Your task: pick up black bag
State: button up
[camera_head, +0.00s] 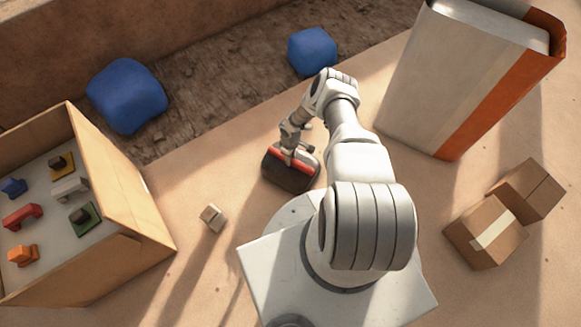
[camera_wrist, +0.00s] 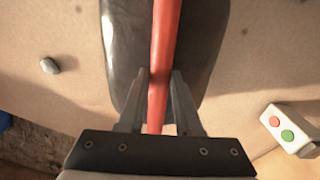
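The black bag (camera_head: 290,176) lies on the sandy ground just beyond my base in the head view, a dark rounded shape with a red strip along it. In the wrist view the bag (camera_wrist: 125,45) fills the upper middle, with its red strip (camera_wrist: 164,40) running down the centre. My gripper (camera_wrist: 160,73) is down at the bag, with one finger on each side of the red strip. The fingertips are close to the strip, and I cannot tell whether they press on it. In the head view my wrist hides part of the bag.
An open cardboard box (camera_head: 128,190) with several small coloured objects stands at left. A small pale block (camera_head: 211,217) lies near the bag. Two cartons (camera_head: 487,232) (camera_head: 530,190) are at right, a tall white-and-orange container (camera_head: 440,85) behind them. Blue lumps (camera_head: 127,95) (camera_head: 312,51) lie in the trench.

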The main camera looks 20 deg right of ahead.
grip_shut()
dwell(1.0)
